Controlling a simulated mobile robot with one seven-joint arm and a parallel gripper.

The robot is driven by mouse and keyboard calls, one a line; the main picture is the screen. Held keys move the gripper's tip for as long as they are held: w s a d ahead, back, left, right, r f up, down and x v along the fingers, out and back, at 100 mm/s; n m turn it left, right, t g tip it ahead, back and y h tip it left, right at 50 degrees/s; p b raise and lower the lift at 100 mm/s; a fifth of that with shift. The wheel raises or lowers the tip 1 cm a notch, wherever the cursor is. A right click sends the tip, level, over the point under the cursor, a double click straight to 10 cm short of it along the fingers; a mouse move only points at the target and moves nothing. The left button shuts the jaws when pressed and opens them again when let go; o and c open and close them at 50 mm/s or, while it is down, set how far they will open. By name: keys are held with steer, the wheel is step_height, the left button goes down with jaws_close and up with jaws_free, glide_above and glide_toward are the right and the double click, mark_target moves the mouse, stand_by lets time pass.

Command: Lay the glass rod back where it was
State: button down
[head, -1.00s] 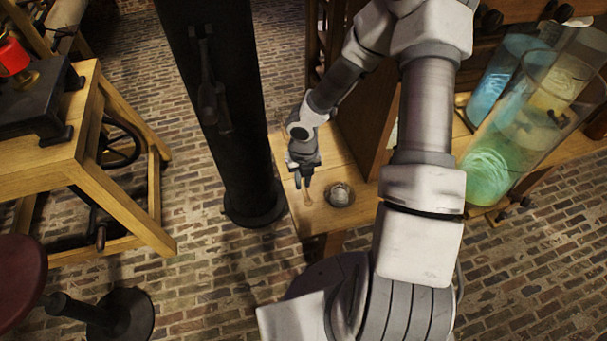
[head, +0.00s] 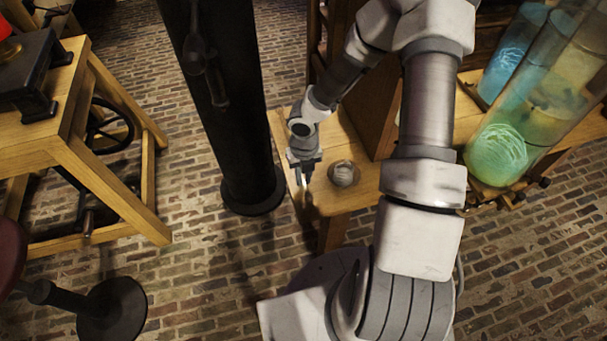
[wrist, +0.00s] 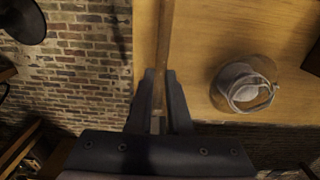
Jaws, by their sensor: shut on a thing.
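My gripper (head: 303,182) is over the left end of the wooden table (head: 335,205), pointing down. In the wrist view, its fingers (wrist: 158,98) are shut on a thin, brownish, see-through rod, the glass rod (wrist: 164,45). The rod runs from between the fingertips to the top edge of that view, along the table's edge. In the head view the rod is too small to make out clearly. I cannot tell whether it touches the table top (wrist: 205,30).
A round brown dish with grey, cloth-like contents (head: 343,173) sits right of the gripper, also in the wrist view (wrist: 245,88). A black column (head: 235,130) stands close left. Large glass jars with coloured liquid (head: 500,150) stand at right. Brick floor lies beyond the table edge.

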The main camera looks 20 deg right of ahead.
steer(key=shift+f, duration=0.6)
steer(key=c, duration=0.8)
jaws_free()
steer(key=shift+o, duration=0.2)
step_height(320, 180, up, 18)
steer(key=p, duration=0.6)
steer(key=shift+f, duration=0.25)
steer(key=shift+d, duration=0.1)
